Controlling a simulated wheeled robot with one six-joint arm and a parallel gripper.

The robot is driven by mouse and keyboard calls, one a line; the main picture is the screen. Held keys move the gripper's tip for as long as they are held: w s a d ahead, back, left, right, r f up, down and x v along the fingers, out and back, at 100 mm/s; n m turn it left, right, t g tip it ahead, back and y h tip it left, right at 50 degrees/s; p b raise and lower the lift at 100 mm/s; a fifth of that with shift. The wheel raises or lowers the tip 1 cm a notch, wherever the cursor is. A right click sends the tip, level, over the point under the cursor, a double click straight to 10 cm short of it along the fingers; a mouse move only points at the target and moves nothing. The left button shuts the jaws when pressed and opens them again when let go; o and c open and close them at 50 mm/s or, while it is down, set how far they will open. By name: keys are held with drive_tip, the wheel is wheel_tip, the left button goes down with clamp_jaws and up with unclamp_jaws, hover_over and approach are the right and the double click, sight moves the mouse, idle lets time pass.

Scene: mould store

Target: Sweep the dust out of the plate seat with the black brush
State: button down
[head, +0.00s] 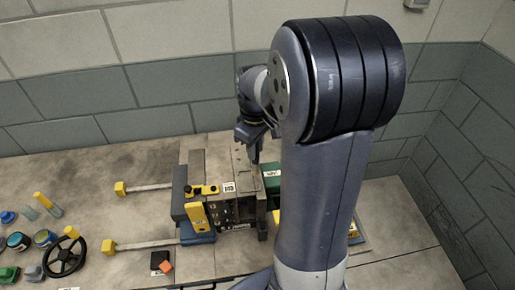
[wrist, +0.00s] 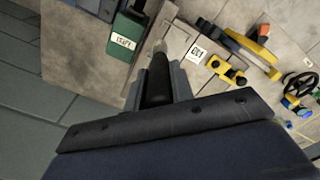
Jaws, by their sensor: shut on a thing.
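My gripper (head: 254,137) hangs over the grey metal block (head: 242,165) at the middle of the bench, partly hidden by my own arm. In the wrist view my gripper (wrist: 157,88) is shut on the black brush (wrist: 156,79). The brush points away from the wrist, and its narrow pale tip is close over the block's top (wrist: 176,48). I cannot tell whether the tip touches. The plate seat and any dust in it cannot be made out clearly.
A green labelled box (head: 271,178) stands just right of the block. Yellow clamp parts (head: 202,190) and a yellow lever (head: 196,216) are at its left and front. Yellow-ended bars (head: 150,187), a black handwheel (head: 64,257) and small coloured parts lie farther left. A wall stands behind.

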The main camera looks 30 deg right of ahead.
drive_tip(key=shift+r, duration=1.65)
